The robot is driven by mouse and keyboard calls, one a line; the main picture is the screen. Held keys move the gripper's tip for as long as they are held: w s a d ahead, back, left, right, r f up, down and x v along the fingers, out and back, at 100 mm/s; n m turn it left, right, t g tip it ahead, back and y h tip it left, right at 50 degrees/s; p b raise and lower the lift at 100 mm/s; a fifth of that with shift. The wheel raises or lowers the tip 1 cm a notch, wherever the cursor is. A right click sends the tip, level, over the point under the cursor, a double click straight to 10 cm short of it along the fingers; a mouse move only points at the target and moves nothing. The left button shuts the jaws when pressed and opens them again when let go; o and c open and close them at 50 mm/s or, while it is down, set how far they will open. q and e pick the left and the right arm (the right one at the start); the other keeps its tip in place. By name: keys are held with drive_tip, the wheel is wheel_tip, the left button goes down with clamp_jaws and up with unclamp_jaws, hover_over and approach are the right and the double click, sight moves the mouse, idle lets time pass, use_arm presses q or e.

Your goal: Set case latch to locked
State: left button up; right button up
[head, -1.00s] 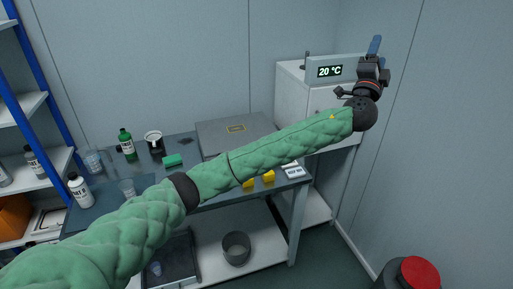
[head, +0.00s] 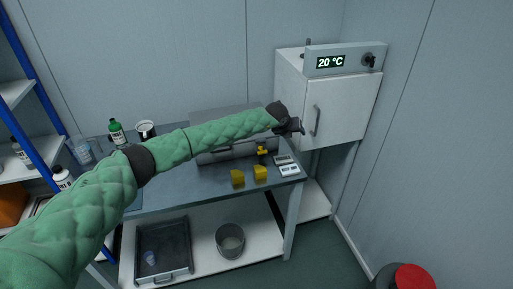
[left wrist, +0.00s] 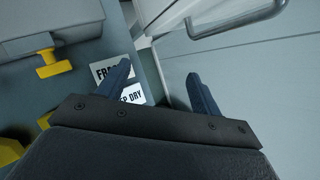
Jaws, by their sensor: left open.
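The grey case (head: 236,153) stands on the table, partly hidden behind my left arm. A yellow latch (head: 262,152) with a T-shaped handle is on its front right. In the left wrist view, the latch (left wrist: 54,64) is at the upper left, below the case (left wrist: 45,18). My left gripper (head: 297,126) is in the air just right of the case, apart from the latch. In the left wrist view, its two blue fingers (left wrist: 160,76) are spread with nothing between them. My right gripper is not in view.
Two yellow blocks (head: 238,177) and white label cards (head: 288,170) lie at the table's front. A white cabinet (head: 340,108) with a handle and 20 °C display stands close at the right. A red-lidded bin (head: 413,278) is at lower right.

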use_arm(q)
drive_tip(key=a+f+n+y, duration=0.2)
drive_tip(key=a+f+y, duration=0.15)
drive_tip(key=a, duration=0.35)
drive_tip(key=n+g+y, duration=0.2)
drive_tip(key=y, duration=0.1)
approach(263, 152)
drive_tip(key=shift+n, duration=0.5)
drive_tip(key=shift+p+x, duration=1.7)
drive_tip(key=shift+x, duration=2.25)
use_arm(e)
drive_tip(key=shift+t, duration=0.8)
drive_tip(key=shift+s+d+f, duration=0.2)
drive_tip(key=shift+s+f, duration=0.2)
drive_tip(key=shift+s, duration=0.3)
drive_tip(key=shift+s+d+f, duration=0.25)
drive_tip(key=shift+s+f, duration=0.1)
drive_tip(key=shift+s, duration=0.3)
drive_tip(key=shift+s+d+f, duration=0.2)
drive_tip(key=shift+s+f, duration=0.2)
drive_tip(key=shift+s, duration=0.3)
use_arm(q)
drive_tip(key=shift+w+r, duration=0.1)
drive_tip(key=shift+w, duration=0.05)
drive_tip(key=shift+c, duration=0.4)
drive_tip(key=c, duration=0.9)
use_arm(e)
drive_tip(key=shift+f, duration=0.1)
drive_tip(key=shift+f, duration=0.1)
